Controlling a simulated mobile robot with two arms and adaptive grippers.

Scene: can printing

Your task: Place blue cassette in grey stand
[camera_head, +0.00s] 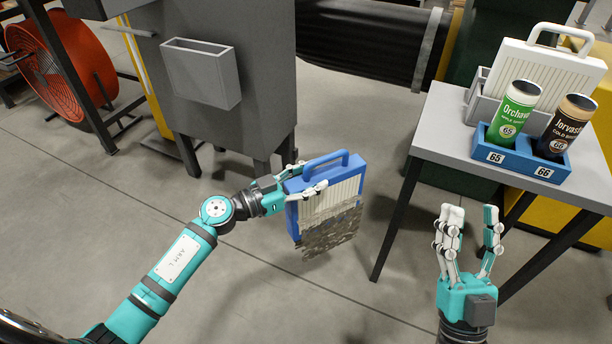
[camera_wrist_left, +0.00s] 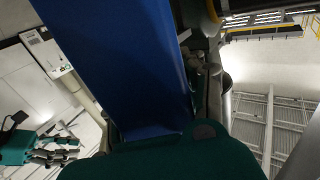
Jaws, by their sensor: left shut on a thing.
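The blue cassette (camera_head: 293,211) has a blue handle on top and a pale ribbed face; its lower part looks grey and mottled. My left gripper (camera_head: 308,180) is shut on its upper part, below the handle, and holds it upright and slightly tilted above the floor. In the left wrist view a broad blue surface of the cassette (camera_wrist_left: 125,60) fills the middle. A grey stand (camera_head: 480,104) on the table at right holds a white cassette (camera_head: 540,75). An empty grey open-topped holder (camera_head: 205,78) is on the grey machine at upper left. My right gripper (camera_head: 469,220) is open and empty before the table.
The grey table (camera_head: 450,135) also bears a blue tray (camera_head: 521,160) with a green can (camera_head: 512,115) and a dark can (camera_head: 566,128), labelled 65 and 66. A red round fan (camera_head: 62,65) stands at far left. Floor between machine and table is clear.

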